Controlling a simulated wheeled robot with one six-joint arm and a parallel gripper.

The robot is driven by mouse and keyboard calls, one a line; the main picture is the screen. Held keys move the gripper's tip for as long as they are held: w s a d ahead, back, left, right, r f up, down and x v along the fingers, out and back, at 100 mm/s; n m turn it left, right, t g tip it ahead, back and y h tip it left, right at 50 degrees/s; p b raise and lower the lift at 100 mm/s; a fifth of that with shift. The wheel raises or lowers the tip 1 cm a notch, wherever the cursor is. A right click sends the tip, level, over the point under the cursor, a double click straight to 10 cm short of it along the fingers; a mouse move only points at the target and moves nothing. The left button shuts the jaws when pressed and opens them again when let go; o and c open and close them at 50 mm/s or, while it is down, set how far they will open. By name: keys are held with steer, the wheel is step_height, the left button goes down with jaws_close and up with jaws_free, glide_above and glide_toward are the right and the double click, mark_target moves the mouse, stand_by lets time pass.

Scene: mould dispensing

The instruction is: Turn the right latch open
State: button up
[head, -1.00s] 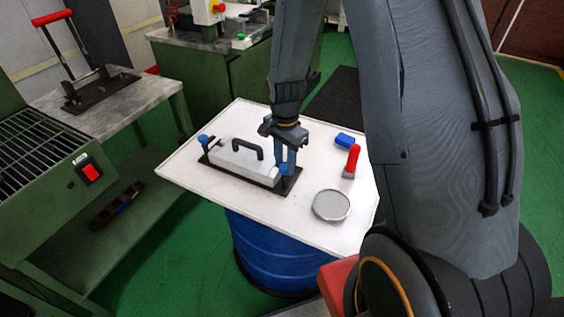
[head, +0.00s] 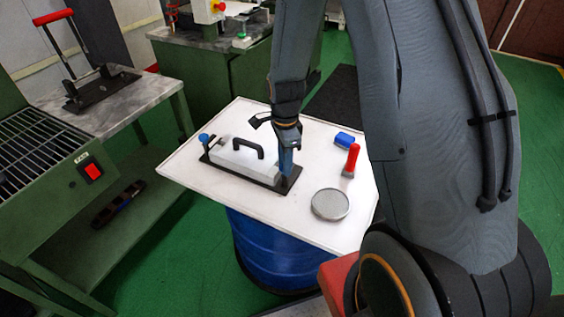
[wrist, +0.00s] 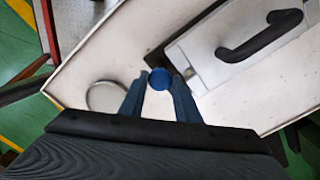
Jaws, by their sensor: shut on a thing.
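The mould is a pale grey block (head: 236,161) with a black handle on top, lying on a black base plate (head: 259,180). The left latch has a blue knob (head: 204,138) at the far left end of the plate. The right latch's blue knob (wrist: 159,79) is between the blue fingers of my gripper (wrist: 160,84) in the wrist view. My gripper (head: 287,166) is shut on this knob at the right end of the plate and hides it in the head view. The mould block and its handle (wrist: 262,35) also show in the wrist view.
The white tabletop (head: 273,218) rests on a blue drum (head: 268,258). A round grey dish (head: 330,204), a red-handled tool (head: 352,160) and a blue block (head: 345,141) lie right of the mould. The front of the table is clear.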

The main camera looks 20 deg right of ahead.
steer(key=o, duration=1)
steer(key=shift+o, duration=0.2)
steer(key=shift+r, duration=0.15)
steer(key=shift+r+b, duration=0.85)
steer(key=shift+r, duration=2.95)
